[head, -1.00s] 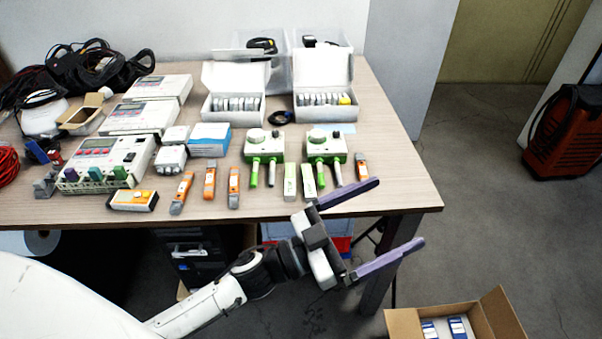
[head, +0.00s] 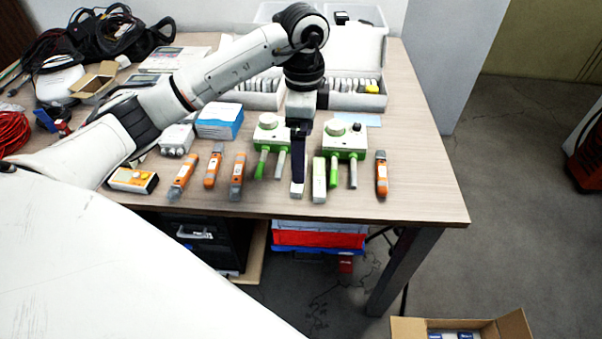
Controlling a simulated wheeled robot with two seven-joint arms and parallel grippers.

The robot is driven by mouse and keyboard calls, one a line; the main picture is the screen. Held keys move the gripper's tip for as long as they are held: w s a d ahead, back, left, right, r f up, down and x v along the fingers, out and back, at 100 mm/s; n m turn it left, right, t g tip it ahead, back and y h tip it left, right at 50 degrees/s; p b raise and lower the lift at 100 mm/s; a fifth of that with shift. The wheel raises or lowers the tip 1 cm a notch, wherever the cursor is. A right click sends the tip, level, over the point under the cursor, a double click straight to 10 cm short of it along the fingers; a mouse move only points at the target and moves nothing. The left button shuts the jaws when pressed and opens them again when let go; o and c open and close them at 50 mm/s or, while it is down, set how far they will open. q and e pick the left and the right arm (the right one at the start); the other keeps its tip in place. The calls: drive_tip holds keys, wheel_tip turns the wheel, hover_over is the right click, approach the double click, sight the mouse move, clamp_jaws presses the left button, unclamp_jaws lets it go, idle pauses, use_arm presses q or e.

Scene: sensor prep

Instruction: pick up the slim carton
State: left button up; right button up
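Two slim white-and-green cartons stand out near the front of the table. The left slim carton (head: 297,190) is mostly hidden behind my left gripper, with only its lower end showing. The right slim carton (head: 319,182) lies just beside it, in full view. My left gripper (head: 298,178) points down over the left carton, with its dark purple fingers seen edge-on, one covering the other. I cannot tell whether the fingers are open, or whether they touch the carton. My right gripper is not in view.
Two green-and-white devices (head: 345,138) stand close behind the cartons. Orange-and-grey tools lie to the left (head: 237,176) and right (head: 381,174). Open white boxes (head: 357,100) stand farther back. The table's (head: 430,200) front right corner is clear.

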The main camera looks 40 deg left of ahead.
use_arm(q)
wheel_tip(320, 180, down, 2)
drive_tip(key=f, duration=0.2)
drive_tip(key=a+f, duration=0.1)
drive_tip(key=f, duration=0.1)
drive_tip(key=shift+s+f, duration=0.1)
drive_tip(key=shift+f, duration=0.55)
drive_tip(key=c, duration=0.8)
